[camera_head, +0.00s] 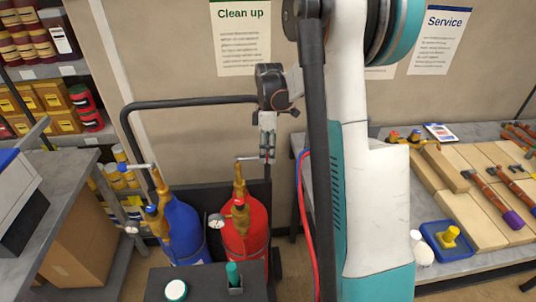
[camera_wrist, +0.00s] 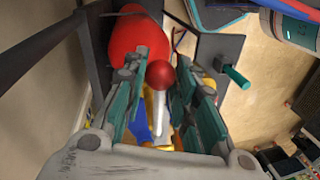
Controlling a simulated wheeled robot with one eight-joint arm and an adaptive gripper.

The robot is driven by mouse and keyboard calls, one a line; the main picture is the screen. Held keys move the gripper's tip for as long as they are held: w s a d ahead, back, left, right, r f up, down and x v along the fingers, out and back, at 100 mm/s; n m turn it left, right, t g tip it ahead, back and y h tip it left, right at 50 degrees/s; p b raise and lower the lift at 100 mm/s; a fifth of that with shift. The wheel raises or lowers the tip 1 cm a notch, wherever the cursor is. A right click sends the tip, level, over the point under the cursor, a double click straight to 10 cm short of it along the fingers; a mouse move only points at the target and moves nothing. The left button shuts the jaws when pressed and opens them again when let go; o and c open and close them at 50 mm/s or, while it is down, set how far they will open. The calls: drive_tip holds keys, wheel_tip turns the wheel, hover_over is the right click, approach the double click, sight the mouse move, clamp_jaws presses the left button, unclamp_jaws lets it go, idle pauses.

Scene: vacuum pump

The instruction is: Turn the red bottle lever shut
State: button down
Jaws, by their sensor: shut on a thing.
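The red bottle (camera_head: 245,235) stands upright in the cart, with a brass valve on top. Its silver lever (camera_head: 247,158) sticks out to the right from the valve top towards my gripper (camera_head: 267,150), which points down from above. In the wrist view the lever (camera_wrist: 160,108) ends in a red ball knob (camera_wrist: 160,74) between the two teal-padded fingers of my gripper (camera_wrist: 158,92). My gripper is shut on the lever at its knob end. The red bottle's body (camera_wrist: 135,35) shows beyond the fingers. The exact finger contact is partly hidden.
A blue bottle (camera_head: 186,235) with its own lever (camera_head: 138,167) stands left of the red one. The cart's black handle bar (camera_head: 190,102) runs behind. A bench (camera_head: 460,255) stands right.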

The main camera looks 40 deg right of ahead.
drive_tip(key=shift+w, duration=0.1)
idle(0.3)
drive_tip(key=c, duration=1.3)
unclamp_jaws()
drive_tip(key=r, duration=0.4)
drive_tip(key=w+d+r, duration=0.1)
drive_tip(key=r, duration=0.6)
drive_tip(key=shift+w+d+r, duration=0.25)
drive_tip(key=shift+w+r, duration=0.15)
